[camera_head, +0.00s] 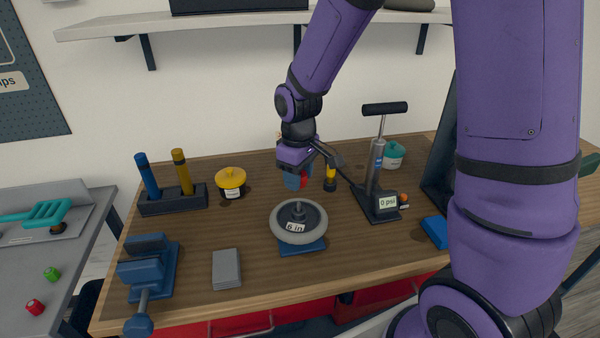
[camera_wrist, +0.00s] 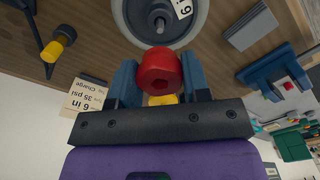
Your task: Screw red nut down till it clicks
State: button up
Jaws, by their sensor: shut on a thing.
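My gripper (camera_head: 297,178) is shut on the red nut (camera_wrist: 159,70), with a blue finger on each side of it in the wrist view. In the head view the red nut (camera_head: 303,182) shows partly behind the fingers, above the bench. The grey-tyred wheel (camera_head: 299,232), marked "6 in", lies flat on a blue stand (camera_head: 314,246) nearer the front. Its upright axle stub (camera_wrist: 160,22) is bare in the wrist view. The nut is apart from the stub, held behind it in the head view.
A pump (camera_head: 376,170) reading "0 psi" stands right of the wheel. A yellow-and-black tool (camera_head: 330,178) is close beside my gripper. A blue vise (camera_head: 147,270), grey block (camera_head: 227,268) and yellow-lidded pot (camera_head: 231,182) are left. Another red nut (camera_head: 35,307) lies on the side table.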

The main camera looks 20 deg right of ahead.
aim_at(299, 203)
jog(key=shift+f, duration=2.35)
jog(key=shift+f, duration=1.55)
jog(key=o, duration=1)
jog(key=shift+r, duration=0.15)
jog(key=shift+r, duration=5.3)
